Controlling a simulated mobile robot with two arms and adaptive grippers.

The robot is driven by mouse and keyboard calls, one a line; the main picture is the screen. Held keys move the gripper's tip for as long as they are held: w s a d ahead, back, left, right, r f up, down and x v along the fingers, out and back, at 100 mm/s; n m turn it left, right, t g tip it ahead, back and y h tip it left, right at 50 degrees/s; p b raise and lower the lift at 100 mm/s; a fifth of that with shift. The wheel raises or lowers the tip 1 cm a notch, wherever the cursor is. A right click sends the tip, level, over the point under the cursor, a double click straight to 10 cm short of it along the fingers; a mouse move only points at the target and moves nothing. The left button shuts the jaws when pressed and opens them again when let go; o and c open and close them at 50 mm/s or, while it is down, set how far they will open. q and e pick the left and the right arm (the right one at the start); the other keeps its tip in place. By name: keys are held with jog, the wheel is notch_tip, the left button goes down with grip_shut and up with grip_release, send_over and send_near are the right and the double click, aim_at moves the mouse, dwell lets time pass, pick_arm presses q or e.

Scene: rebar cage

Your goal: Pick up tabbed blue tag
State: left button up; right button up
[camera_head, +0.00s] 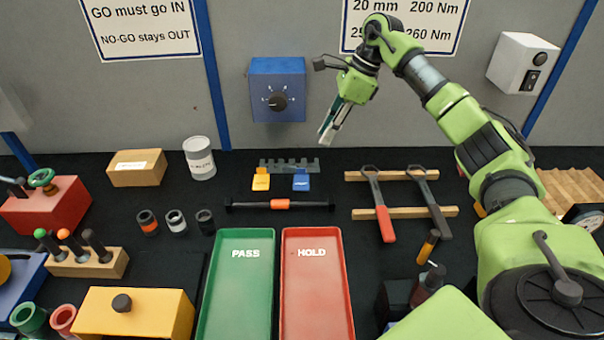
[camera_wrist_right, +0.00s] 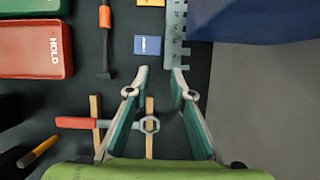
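The blue tag (camera_head: 301,182) lies at the front edge of a grey notched strip (camera_head: 290,164), just right of a yellow tag (camera_head: 261,180). In the right wrist view the blue tag (camera_wrist_right: 147,45) shows a pale printed label, beside the notched strip (camera_wrist_right: 173,40). My right gripper (camera_head: 327,136) is above the back of the table, apart from the tag. In the right wrist view its fingers (camera_wrist_right: 160,72) are spread and empty, with the tag beyond the fingertips. My left gripper is not in view.
A black bar with an orange middle (camera_head: 281,204) lies in front of the tags. Two wrenches (camera_head: 379,206) rest on wooden strips to the right. Green PASS (camera_head: 237,300) and red HOLD (camera_head: 316,302) trays lie in front. A blue dial box (camera_head: 277,89) is on the back wall.

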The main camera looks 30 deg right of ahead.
send_near(308, 174)
jog(key=shift+a+p, duration=0.4)
jog(key=shift+a, duration=0.5)
jog(key=shift+w+f, duration=0.15)
jog(key=shift+f, duration=0.15)
jog(key=shift+w+a+f+p, duration=0.1)
jog(key=shift+a+f+p, duration=0.25)
jog(key=shift+f, duration=0.2)
jog(key=p+x, duration=0.1)
jog(key=x, duration=0.2)
jog(key=shift+w+f, duration=0.15)
jog(key=shift+f, duration=0.1)
jog(key=shift+w+f, duration=0.1)
jog(key=shift+f, duration=0.25)
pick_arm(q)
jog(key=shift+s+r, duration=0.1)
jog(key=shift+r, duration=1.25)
pick_arm(e)
grip_shut()
